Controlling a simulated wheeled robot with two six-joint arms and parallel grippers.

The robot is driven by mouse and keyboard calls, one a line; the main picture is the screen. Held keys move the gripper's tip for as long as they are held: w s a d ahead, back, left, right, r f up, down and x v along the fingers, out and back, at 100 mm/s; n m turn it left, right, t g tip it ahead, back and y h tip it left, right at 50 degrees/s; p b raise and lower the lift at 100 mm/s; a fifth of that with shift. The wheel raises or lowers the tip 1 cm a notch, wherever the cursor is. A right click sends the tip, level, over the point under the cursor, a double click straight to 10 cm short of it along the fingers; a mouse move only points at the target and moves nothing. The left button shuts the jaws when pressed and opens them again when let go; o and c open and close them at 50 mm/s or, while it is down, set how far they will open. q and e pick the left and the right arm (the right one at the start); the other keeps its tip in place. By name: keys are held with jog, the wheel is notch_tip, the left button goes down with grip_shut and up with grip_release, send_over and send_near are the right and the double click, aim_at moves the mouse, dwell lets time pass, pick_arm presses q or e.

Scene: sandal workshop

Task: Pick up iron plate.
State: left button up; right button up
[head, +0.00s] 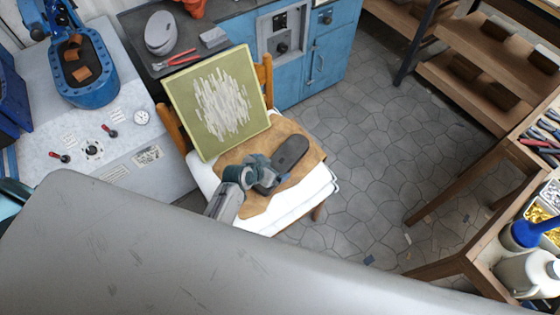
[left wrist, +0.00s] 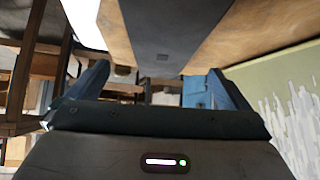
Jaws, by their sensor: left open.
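The iron plate (head: 291,153) is a dark grey, long shape with rounded ends. It is on the brown sheet (head: 310,171) on the chair seat, slanting up to the right. My left gripper (head: 264,178) is at the plate's lower left end and hides part of it. In the left wrist view, the jaws (left wrist: 155,90) are wide apart. The plate (left wrist: 165,30) shows as a dark strip beyond them, lined up with the gap. I cannot tell whether the fingers touch it. My right gripper is not in view.
A yellow-green board with white streaks (head: 218,103) leans on the chair back (head: 266,78). A white cushion (head: 311,195) lies under the brown sheet. A grey bench with a blue machine (head: 88,75) stands left, and wooden shelves (head: 480,85) stand right. The tiled floor between is open.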

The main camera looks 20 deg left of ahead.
aim_at(280, 163)
pick_arm(q)
jog(key=shift+x, duration=1.05)
jog(key=shift+p+x, duration=0.4)
jog(key=shift+x, duration=2)
jog(key=shift+w+a, duration=0.1)
jog(key=shift+a, duration=0.05)
jog(key=c, duration=1.8)
jog(key=shift+w+r, duration=0.25)
jog(key=shift+r, duration=0.05)
jog(key=shift+c, duration=1.2)
jog(key=shift+r, duration=0.1)
